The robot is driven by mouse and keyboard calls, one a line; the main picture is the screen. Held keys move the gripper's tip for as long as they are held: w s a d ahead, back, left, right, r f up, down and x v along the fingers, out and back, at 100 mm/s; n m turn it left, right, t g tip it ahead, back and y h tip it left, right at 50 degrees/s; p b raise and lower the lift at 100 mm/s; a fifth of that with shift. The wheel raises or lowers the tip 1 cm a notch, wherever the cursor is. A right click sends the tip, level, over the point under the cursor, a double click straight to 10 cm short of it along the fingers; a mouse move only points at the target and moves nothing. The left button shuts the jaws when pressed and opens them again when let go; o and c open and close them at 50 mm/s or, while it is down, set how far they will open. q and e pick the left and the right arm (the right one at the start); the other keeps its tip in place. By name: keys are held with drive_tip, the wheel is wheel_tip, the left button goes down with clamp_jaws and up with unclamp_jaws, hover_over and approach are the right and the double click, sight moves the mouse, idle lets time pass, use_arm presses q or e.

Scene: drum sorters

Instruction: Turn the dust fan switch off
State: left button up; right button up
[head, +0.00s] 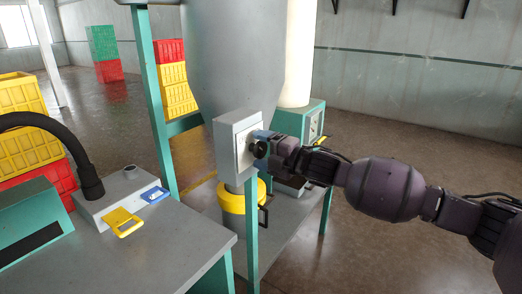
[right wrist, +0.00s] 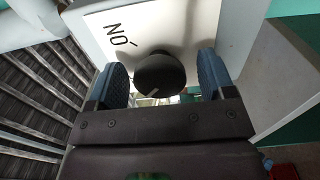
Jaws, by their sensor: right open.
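The dust fan switch is a grey box (head: 225,150) on a green post of the machine, with a white plate and a round black knob (head: 259,149). My right gripper (head: 266,145) is at the box, its arm reaching in from the right. In the right wrist view, the knob (right wrist: 160,74) sits between the two blue fingers of my open gripper (right wrist: 161,68), with a gap on both sides. The white plate (right wrist: 190,22) carries black letters that read as ON turned upside down, with a short mark beside them. My left gripper is not in view.
A grey bench (head: 150,240) with a yellow tag, a blue tag and a black hose (head: 75,145) stands at the left. A yellow drum part (head: 232,202) is below the switch box. Yellow, red and green crates stand further back. The floor at right is clear.

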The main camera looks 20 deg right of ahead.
drive_tip(key=v, duration=1)
drive_tip(key=shift+s+p, duration=0.2)
drive_tip(key=shift+p, duration=0.1)
drive_tip(key=shift+d, duration=0.2)
drive_tip(key=s+f+m+h, duration=0.3)
drive_tip(key=s+f+m, duration=0.35)
drive_tip(key=f, duration=0.35)
drive_tip(key=s+f+m+h, duration=0.3)
drive_tip(key=s+f+m, duration=0.2)
drive_tip(key=f+m, duration=0.35)
drive_tip(key=s+f+m+h, duration=0.3)
drive_tip(key=s+f+m, duration=0.25)
drive_tip(key=f, duration=0.45)
drive_tip(key=s+f+m+g+h, duration=0.1)
drive_tip(key=s+f+m, duration=0.1)
drive_tip(key=s+f, duration=0.2)
drive_tip(key=s+f+m+g+h, duration=0.1)
drive_tip(key=s+f, duration=0.3)
drive_tip(key=s, duration=0.5)
drive_tip(key=shift+s+d+f+m+g, duration=0.2)
drive_tip(key=shift+d+f+m+g, duration=0.25)
drive_tip(key=shift+m, duration=0.2)
drive_tip(key=shift+r, duration=0.1)
